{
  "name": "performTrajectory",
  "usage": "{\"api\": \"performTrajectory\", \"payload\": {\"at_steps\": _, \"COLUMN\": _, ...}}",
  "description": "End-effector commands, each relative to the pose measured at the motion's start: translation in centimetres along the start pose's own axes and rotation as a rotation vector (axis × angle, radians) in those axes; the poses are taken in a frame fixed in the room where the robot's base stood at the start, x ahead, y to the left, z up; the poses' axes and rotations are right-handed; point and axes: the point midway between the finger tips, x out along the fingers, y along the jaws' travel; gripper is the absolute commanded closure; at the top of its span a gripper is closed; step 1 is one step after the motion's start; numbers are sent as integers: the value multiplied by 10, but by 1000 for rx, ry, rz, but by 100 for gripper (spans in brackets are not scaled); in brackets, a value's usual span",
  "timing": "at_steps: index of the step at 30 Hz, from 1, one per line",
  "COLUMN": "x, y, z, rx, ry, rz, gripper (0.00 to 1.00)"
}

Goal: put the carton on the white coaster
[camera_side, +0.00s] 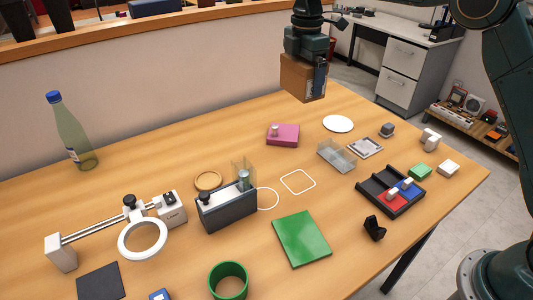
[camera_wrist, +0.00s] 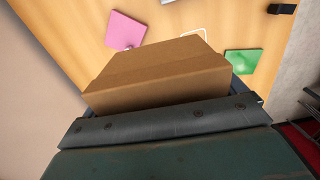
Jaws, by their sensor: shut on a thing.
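My gripper (camera_side: 319,78) is shut on the brown cardboard carton (camera_side: 299,78) and holds it up in the air above the far part of the table. In the wrist view the carton (camera_wrist: 158,75) fills the middle, just past the gripper's dark edge, and the fingertips are hidden. The white coaster (camera_side: 338,124) is a flat round disc on the table, lower than the carton and to its right in the side view. Nothing lies on the coaster. I cannot make out the coaster in the wrist view.
A pink block (camera_side: 283,135) is left of the coaster. A clear tray (camera_side: 337,155) and a small grey framed plate (camera_side: 365,147) are in front of it. A dark tray with red and blue parts (camera_side: 368,186) stands farther right. A green bottle (camera_side: 70,135) stands far left.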

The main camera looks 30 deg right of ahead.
Motion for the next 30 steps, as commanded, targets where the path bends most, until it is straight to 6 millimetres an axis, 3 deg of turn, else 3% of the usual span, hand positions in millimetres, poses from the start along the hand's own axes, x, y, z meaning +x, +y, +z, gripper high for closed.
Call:
{"api": "performTrajectory", "payload": {"at_steps": 1, "x": 0, "y": 8, "z": 21, "rx": 3, "ry": 0, "rz": 2, "gripper": 33}}
{"api": "performTrajectory", "payload": {"at_steps": 9, "x": -3, "y": 30, "z": 116, "rx": -26, "ry": 0, "rz": 1, "gripper": 33}}
{"api": "performTrajectory", "payload": {"at_steps": 15, "x": -4, "y": 34, "z": 166, "rx": -44, "ry": 0, "rz": 1, "gripper": 33}}
{"api": "performTrajectory", "payload": {"at_steps": 21, "x": -4, "y": 34, "z": 188, "rx": -53, "ry": 0, "rz": 1, "gripper": 33}}
{"api": "performTrajectory", "payload": {"at_steps": 30, "x": 0, "y": 34, "z": 189, "rx": -55, "ry": 0, "rz": 0, "gripper": 33}}
